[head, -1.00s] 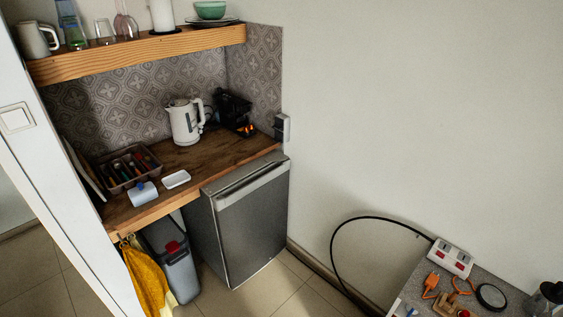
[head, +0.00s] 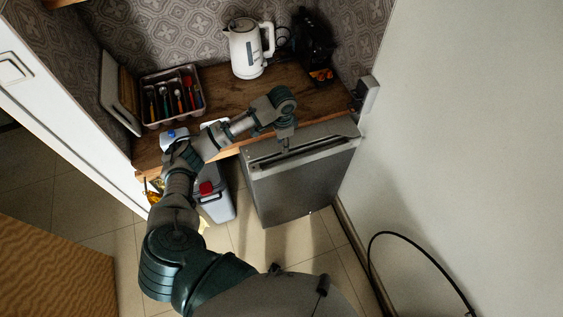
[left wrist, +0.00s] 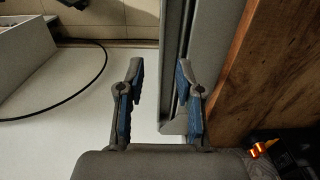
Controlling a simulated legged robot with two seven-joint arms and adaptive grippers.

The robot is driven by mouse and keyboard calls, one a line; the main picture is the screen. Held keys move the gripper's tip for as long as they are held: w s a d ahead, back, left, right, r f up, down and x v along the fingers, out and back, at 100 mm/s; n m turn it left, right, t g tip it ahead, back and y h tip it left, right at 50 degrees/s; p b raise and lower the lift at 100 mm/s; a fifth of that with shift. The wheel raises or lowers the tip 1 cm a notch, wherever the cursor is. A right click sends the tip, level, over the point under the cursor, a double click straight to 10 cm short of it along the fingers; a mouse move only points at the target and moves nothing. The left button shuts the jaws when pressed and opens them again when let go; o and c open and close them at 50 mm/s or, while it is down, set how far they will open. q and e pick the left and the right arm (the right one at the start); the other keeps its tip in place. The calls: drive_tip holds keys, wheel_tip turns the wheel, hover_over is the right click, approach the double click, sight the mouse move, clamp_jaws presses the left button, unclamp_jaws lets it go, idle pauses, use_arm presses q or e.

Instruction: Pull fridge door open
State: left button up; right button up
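The small grey fridge stands under the wooden counter, and its door (head: 305,185) faces the room. A pale strip with a recess runs along the door's top. My left arm reaches over to it, with my left gripper (head: 285,145) at this top strip. In the left wrist view my left gripper (left wrist: 160,68) is open, its two blue-padded fingers apart. The fridge's grey edge (left wrist: 174,40) shows between and beyond the fingers, with the right finger over the dark groove. I cannot tell whether they touch it. The door looks shut. My right gripper is not in view.
The wooden counter (head: 225,92) carries a white kettle (head: 247,48), a black appliance (head: 314,38) and a cutlery tray (head: 172,95). A grey bin (head: 216,205) stands left of the fridge. The wall is close on the right. A black cable (head: 400,235) loops near the floor.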

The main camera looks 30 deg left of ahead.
sight(281, 165)
use_arm(q)
drive_tip(key=f, duration=1.5)
drive_tip(key=shift+a+f, duration=0.1)
drive_tip(key=shift+a, duration=0.1)
drive_tip(key=shift+d+f, duration=0.1)
drive_tip(key=shift+f, duration=0.4)
drive_tip(key=shift+a, duration=0.2)
drive_tip(key=shift+a, duration=0.2)
clamp_jaws()
drive_tip(key=shift+d, duration=0.15)
